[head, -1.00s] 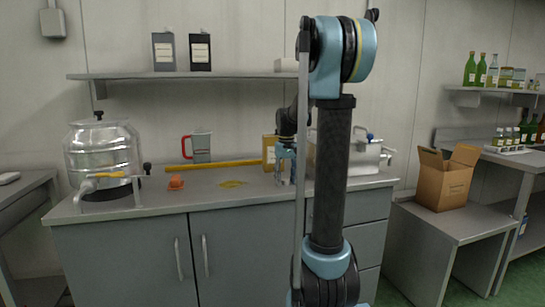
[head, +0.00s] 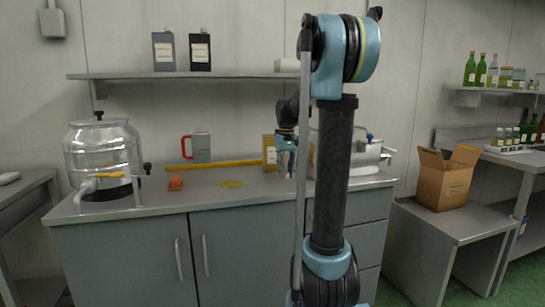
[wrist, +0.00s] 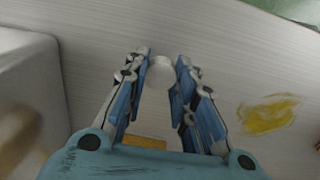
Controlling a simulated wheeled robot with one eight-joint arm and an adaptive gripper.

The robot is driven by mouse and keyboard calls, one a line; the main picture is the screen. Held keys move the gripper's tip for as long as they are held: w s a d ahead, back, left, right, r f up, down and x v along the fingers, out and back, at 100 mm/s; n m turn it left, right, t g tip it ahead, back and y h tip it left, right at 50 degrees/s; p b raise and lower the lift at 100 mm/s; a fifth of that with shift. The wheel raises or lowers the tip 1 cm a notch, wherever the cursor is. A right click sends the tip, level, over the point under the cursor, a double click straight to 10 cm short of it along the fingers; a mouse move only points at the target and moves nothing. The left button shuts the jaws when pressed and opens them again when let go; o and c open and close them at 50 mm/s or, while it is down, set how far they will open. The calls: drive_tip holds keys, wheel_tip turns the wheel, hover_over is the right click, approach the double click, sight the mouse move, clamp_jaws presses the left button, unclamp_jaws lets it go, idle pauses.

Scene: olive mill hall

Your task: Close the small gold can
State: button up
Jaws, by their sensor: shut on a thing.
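The small gold can (head: 269,150) stands upright at the back of the counter, with a pale label on its front. My gripper (head: 287,173) points down just to the right of the can, above the counter. In the wrist view a small round white cap (wrist: 160,67) sits between the fingertips, and my gripper (wrist: 161,73) is shut on it. A strip of gold, seemingly the can (wrist: 145,142), shows low between the fingers. The can's opening cannot be made out.
A yellow bar (head: 213,164) lies left of the can, near a grey jug with a red handle (head: 200,146). A yellow puddle (head: 231,184) and an orange item (head: 176,183) lie in front. A metal box (head: 350,157) stands right; a shelf (head: 225,74) runs above.

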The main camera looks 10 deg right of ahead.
drive_tip(key=shift+r, duration=1.5)
drive_tip(key=shift+r, duration=3)
